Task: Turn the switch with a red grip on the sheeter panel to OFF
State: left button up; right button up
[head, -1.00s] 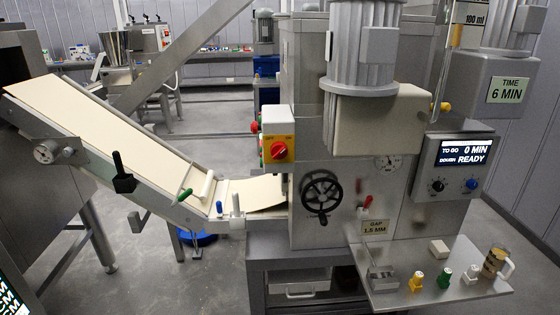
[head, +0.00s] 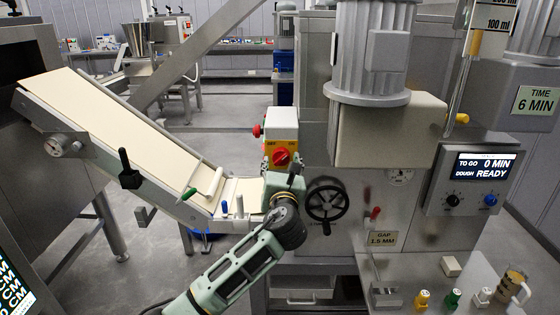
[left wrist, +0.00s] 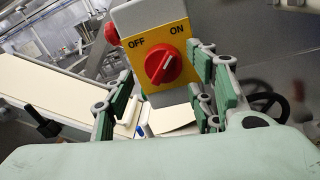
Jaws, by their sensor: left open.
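The switch with a red grip (head: 281,157) sits on a yellow plate on the front of a grey-white box (head: 283,122) on the sheeter. In the left wrist view the red grip (left wrist: 163,66) shows close up, with OFF at upper left and ON at upper right. Its white mark slants up and right, toward the ON side. My left gripper (head: 286,178) is just in front of and below the switch. In the left wrist view its green fingers (left wrist: 161,72) are open, one on each side of the grip, with nothing held. I cannot tell whether they touch it.
A red button (left wrist: 111,33) is on the box's left side. A black handwheel (head: 328,201) and a red-tipped lever (head: 375,213) are to the right. The dough conveyor (head: 120,130) slopes down at left. A shelf (head: 400,270) with small coloured items is at lower right.

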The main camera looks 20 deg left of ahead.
aim_at(280, 160)
pick_arm(q)
jog(key=shift+x, duration=1.5)
jog(key=c, duration=1.1)
